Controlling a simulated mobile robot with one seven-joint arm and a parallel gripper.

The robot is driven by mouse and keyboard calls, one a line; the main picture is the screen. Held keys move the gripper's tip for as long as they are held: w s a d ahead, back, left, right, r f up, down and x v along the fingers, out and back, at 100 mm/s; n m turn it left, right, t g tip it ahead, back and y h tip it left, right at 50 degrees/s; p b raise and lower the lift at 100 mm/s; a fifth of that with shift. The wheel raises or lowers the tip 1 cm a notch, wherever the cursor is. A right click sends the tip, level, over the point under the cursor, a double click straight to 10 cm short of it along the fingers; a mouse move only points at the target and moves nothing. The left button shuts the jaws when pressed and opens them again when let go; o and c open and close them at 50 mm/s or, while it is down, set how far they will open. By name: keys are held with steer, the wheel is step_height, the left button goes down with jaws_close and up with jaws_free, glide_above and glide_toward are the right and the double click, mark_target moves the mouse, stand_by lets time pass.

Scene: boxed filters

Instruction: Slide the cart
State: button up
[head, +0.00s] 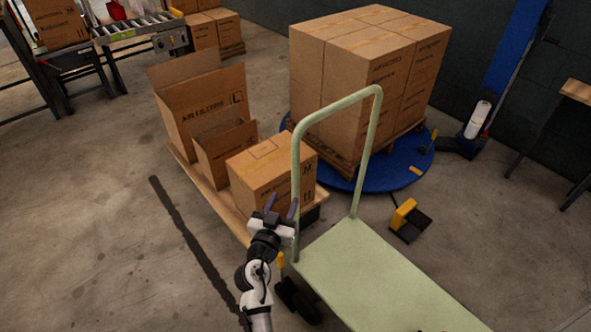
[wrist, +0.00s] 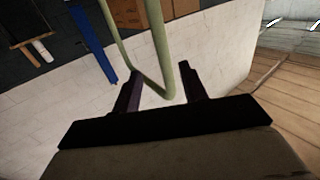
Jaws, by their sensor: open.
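The cart is a pale green platform trolley with a flat deck (head: 372,282) and an upright looped handle (head: 369,150) at its far end. My gripper (head: 281,206) is open, beside the handle's left post in the head view. One finger overlaps or nearly meets that post; I cannot tell if they touch. In the wrist view, a bend of the green handle (wrist: 166,92) shows between the two open fingers (wrist: 160,82). The gripper holds nothing. The cart's far wheels are mostly hidden.
A wooden pallet (head: 219,201) with several cartons stands left of the cart. Behind the handle, stacked boxes (head: 351,80) stand on a blue turntable (head: 385,177). A yellow-and-black pedal (head: 405,217) lies right of the cart. A roller conveyor (head: 135,27) is at back left. Open floor (head: 110,245) lies at left.

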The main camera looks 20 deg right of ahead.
mark_target(294, 173)
steer(key=p+x, duration=0.3)
steer(key=x, duration=0.8)
steer(key=shift+w+r+p, duration=0.2)
steer(key=shift+p, duration=0.2)
steer(key=shift+w+d+f, duration=0.15)
steer(key=shift+w+d, duration=0.25)
steer(key=shift+w, duration=0.2)
jaws_close()
